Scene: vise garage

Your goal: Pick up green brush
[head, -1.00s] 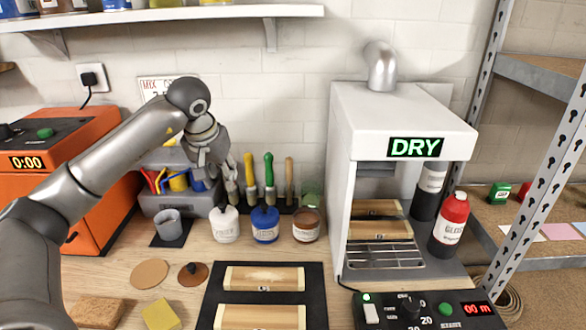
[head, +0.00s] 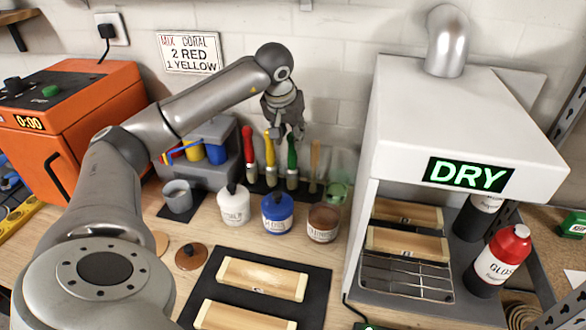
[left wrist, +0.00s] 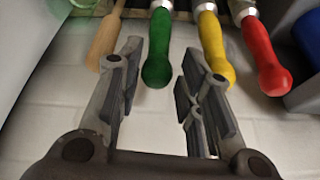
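The green brush (head: 292,158) stands upright, bristles down, in a dark holder by the back wall, between the yellow brush (head: 270,150) and a wooden-handled tool (head: 315,160). My left gripper (head: 291,132) is at the top of the green handle, its fingers pointing down. In the left wrist view my left gripper (left wrist: 162,68) is open. The end of the green handle (left wrist: 157,62) shows between the two fingertips, with no visible grip on it. The red brush (head: 248,145) stands farther left. My right gripper is not in view.
White, blue and brown jars (head: 278,214) stand just in front of the brushes. A grey caddy (head: 205,155) is to the left, and the white drying cabinet (head: 470,125) is to the right. A black mat (head: 318,290) with wooden panels lies in front.

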